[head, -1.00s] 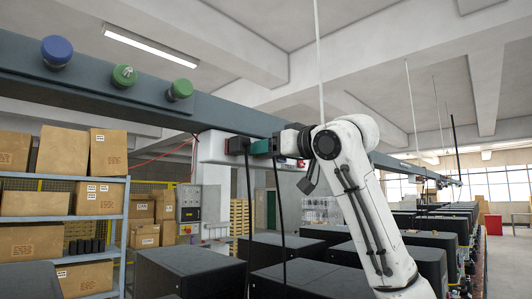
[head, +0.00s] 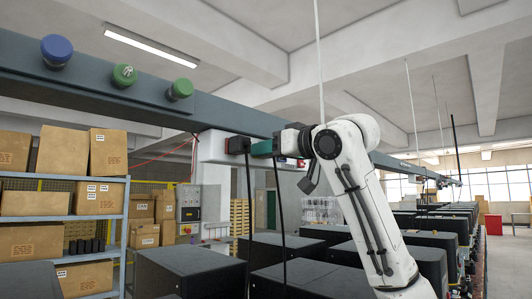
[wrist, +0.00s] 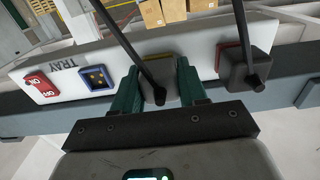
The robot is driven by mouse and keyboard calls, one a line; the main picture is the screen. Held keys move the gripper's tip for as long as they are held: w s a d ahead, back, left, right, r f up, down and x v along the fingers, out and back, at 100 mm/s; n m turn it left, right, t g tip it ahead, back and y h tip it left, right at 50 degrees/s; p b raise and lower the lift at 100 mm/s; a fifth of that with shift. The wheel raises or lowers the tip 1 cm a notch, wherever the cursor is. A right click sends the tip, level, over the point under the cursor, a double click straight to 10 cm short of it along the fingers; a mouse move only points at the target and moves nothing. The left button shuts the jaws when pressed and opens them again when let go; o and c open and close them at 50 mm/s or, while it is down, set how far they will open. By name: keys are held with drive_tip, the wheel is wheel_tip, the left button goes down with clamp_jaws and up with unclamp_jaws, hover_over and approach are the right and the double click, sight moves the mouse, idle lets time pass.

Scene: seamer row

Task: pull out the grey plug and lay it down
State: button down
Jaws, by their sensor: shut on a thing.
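In the wrist view my gripper (wrist: 158,70) has its two teal fingers closed on the sides of a grey plug (wrist: 159,95). The plug sits against a yellow-edged socket on a white panel (wrist: 130,55). I cannot tell whether it is fully seated. A black cable runs from it toward the upper left. In the head view my gripper (head: 268,147) is at the panel under the dark beam. The held plug is mostly hidden there, with its cable (head: 280,205) hanging straight down.
A second dark plug (wrist: 248,68) with its own cable stands in a red-edged socket beside the held one. A blue-edged socket (wrist: 97,78) is empty, near a red switch (wrist: 40,84). Dark machine housings (head: 190,265) stand below. Shelves with boxes (head: 62,200) are at left.

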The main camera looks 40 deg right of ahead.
drive_tip(key=shift+s, duration=0.2)
drive_tip(key=shift+s+d+b, duration=0.1)
drive_tip(key=shift+s+b, duration=0.7)
drive_tip(key=shift+s, duration=2)
